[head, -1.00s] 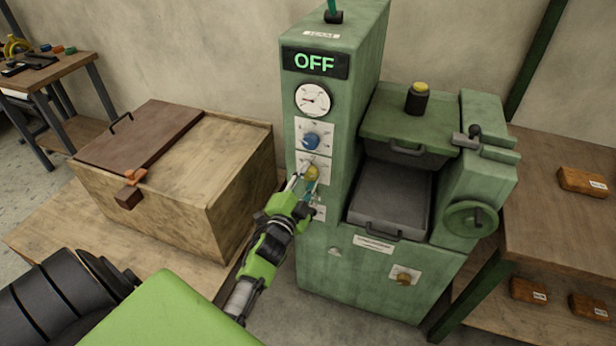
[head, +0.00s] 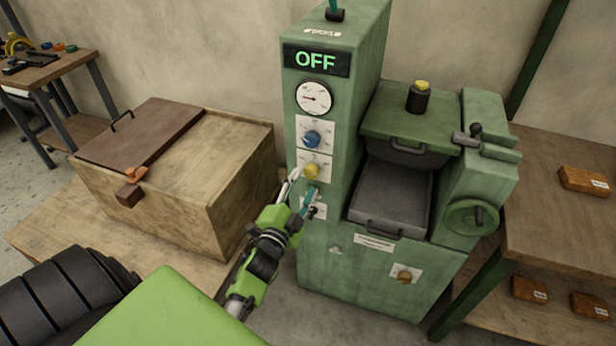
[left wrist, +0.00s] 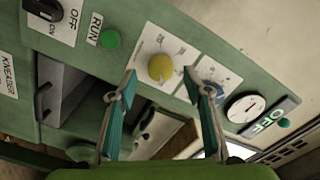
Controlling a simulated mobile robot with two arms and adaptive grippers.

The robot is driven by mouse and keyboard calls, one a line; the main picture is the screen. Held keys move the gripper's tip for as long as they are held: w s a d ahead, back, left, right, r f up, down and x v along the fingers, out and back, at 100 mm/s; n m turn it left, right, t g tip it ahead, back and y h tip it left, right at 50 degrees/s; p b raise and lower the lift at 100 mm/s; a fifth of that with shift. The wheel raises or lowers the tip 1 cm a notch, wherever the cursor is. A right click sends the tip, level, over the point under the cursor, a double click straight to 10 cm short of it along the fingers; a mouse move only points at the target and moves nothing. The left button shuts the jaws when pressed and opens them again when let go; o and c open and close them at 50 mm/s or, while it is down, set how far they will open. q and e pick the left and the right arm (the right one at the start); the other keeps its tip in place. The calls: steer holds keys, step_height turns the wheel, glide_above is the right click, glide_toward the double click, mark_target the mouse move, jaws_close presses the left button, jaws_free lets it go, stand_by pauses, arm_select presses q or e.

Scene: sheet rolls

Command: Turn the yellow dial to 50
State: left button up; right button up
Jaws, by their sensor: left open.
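The yellow dial (head: 312,171) sits on a white scale plate on the green machine's tall column, below the blue dial (head: 311,138). In the left wrist view the yellow dial (left wrist: 161,67) lies ahead of my open fingers, between their lines and apart from them. Its scale marks are too small to read. My left gripper (head: 301,193) is open and empty, just below and in front of the yellow dial. In the left wrist view its two teal-padded fingers (left wrist: 162,98) are spread wide. My right gripper is not in view.
The display (head: 316,61) reads OFF above a round gauge (head: 314,98). In the left wrist view a green button (left wrist: 110,39) marked RUN and a black OFF/ON switch (left wrist: 43,9) are near the dial. A wooden box (head: 235,165) stands left of the machine.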

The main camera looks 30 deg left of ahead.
arm_select(q)
steer(key=v, duration=0.7)
steer(key=shift+s, duration=0.25)
steer(key=s+d+f+n+g+h, duration=0.1)
steer(key=s+d+f+g, duration=0.25)
steer(key=f, duration=0.75)
steer(key=s+d+f+n+g+h, duration=0.2)
steer(key=s+d+f, duration=0.15)
steer(key=f, duration=0.75)
steer(key=s+d+f+n+g+h, duration=0.1)
steer(key=s+d+f+g, duration=0.2)
steer(key=f, duration=0.8)
steer(key=s+f+g, duration=0.2)
steer(key=s+f, duration=0.4)
steer(key=s, duration=0.4)
steer(key=s+d+f+n+g, duration=0.1)
steer(key=s+f+g, duration=0.2)
steer(key=s+f, duration=0.3)
steer(key=s+f+n+g, duration=0.1)
steer(key=s+f+g, duration=0.2)
steer(key=s, duration=1.1)
step_height(320, 180, down, 3)
steer(key=shift+s+d+r, duration=0.1)
steer(key=shift+s+d, duration=0.2)
steer(key=shift+s, duration=0.05)
